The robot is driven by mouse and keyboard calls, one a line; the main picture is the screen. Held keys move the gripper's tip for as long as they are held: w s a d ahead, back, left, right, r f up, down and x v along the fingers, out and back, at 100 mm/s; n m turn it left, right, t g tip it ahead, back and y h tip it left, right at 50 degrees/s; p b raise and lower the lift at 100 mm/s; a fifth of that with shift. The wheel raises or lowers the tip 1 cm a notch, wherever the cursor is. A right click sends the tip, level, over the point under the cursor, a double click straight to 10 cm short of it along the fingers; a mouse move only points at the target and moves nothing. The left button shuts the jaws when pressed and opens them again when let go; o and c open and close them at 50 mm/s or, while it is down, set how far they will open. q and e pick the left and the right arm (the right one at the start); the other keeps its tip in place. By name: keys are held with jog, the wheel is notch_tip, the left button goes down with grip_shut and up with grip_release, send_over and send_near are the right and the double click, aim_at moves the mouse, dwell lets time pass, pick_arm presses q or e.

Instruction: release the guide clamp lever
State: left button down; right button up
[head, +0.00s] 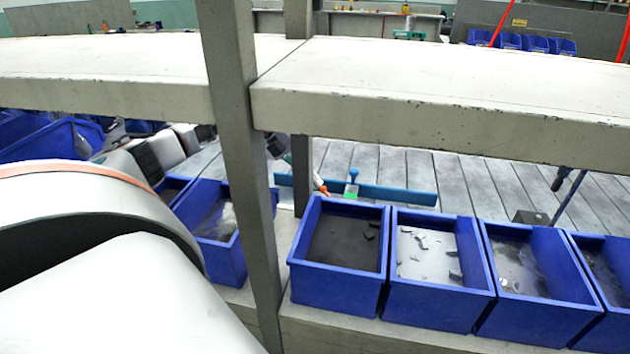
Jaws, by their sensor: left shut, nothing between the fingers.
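A long blue guide rail (400,194) lies across the grey slatted surface behind the blue bins. A small clamp with a blue knob (354,173) stands upright on it, with a green part at its foot. I take this to be the guide clamp lever. A slim white piece with an orange tip (322,187) is left of the knob; I cannot tell what it belongs to. My left gripper (276,146) is shut and empty, left of the clamp and apart from it, mostly hidden by the grey post.
A grey post (240,130) and a thick pale beam (420,105) stand in front of the clamp area. Open blue bins (340,295) with small dark parts line the near edge. A thin rod (570,198) stands at the right. The slatted surface right of the clamp is mostly clear.

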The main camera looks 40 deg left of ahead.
pick_arm(q)
jog(key=shift+w, duration=0.1)
jog(key=shift+w+d, duration=0.3)
jog(key=shift+w, duration=0.35)
jog(key=shift+w+d, duration=0.3)
jog(key=shift+w, duration=0.35)
jog(key=shift+w+d, duration=0.3)
jog(key=shift+w, duration=0.35)
